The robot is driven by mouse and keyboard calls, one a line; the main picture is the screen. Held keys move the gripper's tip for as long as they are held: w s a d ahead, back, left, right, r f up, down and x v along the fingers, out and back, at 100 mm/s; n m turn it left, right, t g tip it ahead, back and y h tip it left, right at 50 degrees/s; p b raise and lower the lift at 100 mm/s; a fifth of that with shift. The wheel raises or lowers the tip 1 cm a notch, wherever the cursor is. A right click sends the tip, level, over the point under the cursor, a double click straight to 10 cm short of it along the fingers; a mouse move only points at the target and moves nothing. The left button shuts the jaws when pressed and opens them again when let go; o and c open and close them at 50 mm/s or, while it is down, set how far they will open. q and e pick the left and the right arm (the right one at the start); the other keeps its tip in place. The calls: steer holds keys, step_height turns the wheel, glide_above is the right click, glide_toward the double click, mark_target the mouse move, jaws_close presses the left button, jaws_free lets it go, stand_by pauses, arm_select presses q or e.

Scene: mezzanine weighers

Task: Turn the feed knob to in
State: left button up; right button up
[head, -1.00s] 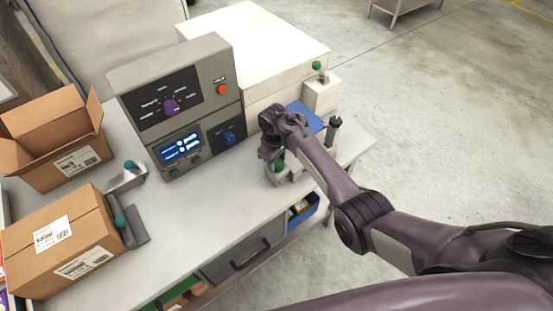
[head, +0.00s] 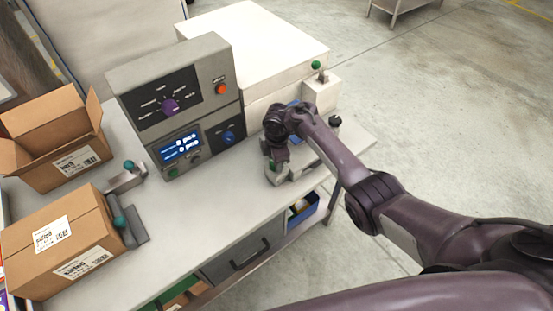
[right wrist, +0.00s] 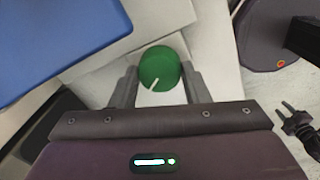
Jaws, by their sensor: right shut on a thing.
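In the right wrist view a round green knob (right wrist: 159,67) with a white pointer line sits between the two fingers of my right gripper (right wrist: 160,75). The fingers are shut on its sides, and the line points down and slightly left. In the head view my right gripper (head: 277,158) hangs over the low grey block (head: 283,178) at the right end of the bench and hides most of the knob. I cannot read any label by this knob. My left gripper is not in view.
A grey control box (head: 190,75) carries a purple knob (head: 169,106), a blue knob (head: 229,137), an orange button (head: 221,88) and a lit display (head: 180,147). Cardboard boxes (head: 65,240) stand at left. A green-topped lever (head: 316,65) stands behind. The bench front (head: 190,220) is clear.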

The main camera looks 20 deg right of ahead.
steer(key=n+b, duration=0.1)
steer(key=n, duration=0.3)
steer(key=shift+n, duration=0.4)
steer(key=n+b, duration=0.1)
steer(key=n, duration=0.2)
steer(key=shift+d+f+b, duration=0.1)
steer(key=shift+f+b, duration=0.05)
steer(key=shift+b, duration=0.2)
steer(key=shift+n+b, duration=0.7)
steer(key=shift+n, duration=0.6)
steer(key=o, duration=1)
